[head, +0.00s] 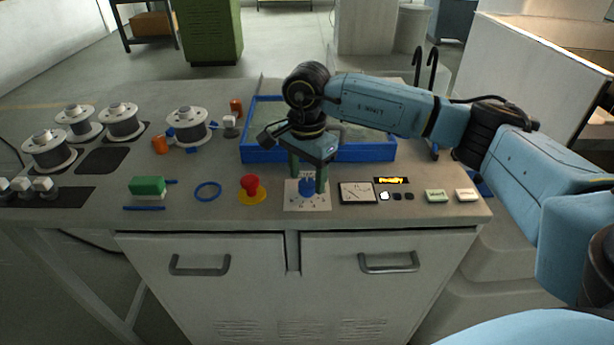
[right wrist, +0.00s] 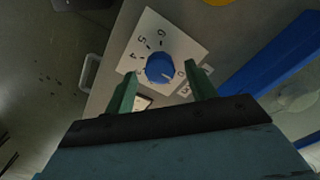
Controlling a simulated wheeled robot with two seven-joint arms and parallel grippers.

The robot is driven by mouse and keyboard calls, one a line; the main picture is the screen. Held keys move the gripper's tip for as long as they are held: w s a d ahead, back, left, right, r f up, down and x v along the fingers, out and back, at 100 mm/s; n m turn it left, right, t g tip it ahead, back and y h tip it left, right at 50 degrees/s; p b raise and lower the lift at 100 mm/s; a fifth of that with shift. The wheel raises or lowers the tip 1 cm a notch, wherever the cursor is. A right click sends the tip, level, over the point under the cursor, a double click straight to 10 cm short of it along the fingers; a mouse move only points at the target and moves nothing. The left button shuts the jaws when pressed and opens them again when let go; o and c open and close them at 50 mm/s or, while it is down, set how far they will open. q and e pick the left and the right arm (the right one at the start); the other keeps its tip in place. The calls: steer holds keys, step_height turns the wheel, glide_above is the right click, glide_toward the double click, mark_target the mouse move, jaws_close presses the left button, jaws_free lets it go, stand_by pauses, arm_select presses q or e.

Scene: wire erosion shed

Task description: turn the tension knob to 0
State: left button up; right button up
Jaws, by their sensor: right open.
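The tension knob (head: 307,186) is a round blue knob on a white dial plate (head: 293,203) with dark marks, near the front edge of the bench. My right gripper (head: 309,185) points down over the plate, with its green fingers on either side of the knob. In the right wrist view the blue knob (right wrist: 160,68) sits between the two open fingertips (right wrist: 162,72), with gaps beside it. A pale pointer line on the knob points toward the lower right of that view. Digits ring part of the dial plate (right wrist: 150,30), but they are hard to read. My left gripper is not in view.
A red emergency button (head: 251,187) stands left of the dial plate. An analog meter (head: 357,193), a lit display (head: 391,181) and small buttons (head: 437,196) lie to the right. A blue tray (head: 248,152) is behind. Several wire spools (head: 187,126) stand on the left.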

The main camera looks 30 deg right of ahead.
mark_target(307, 183)
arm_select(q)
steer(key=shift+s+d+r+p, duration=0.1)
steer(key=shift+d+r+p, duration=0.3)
arm_select(e)
step_height(307, 183, up, 12)
steer(key=shift+r, duration=0.2)
steer(key=shift+f, duration=0.1)
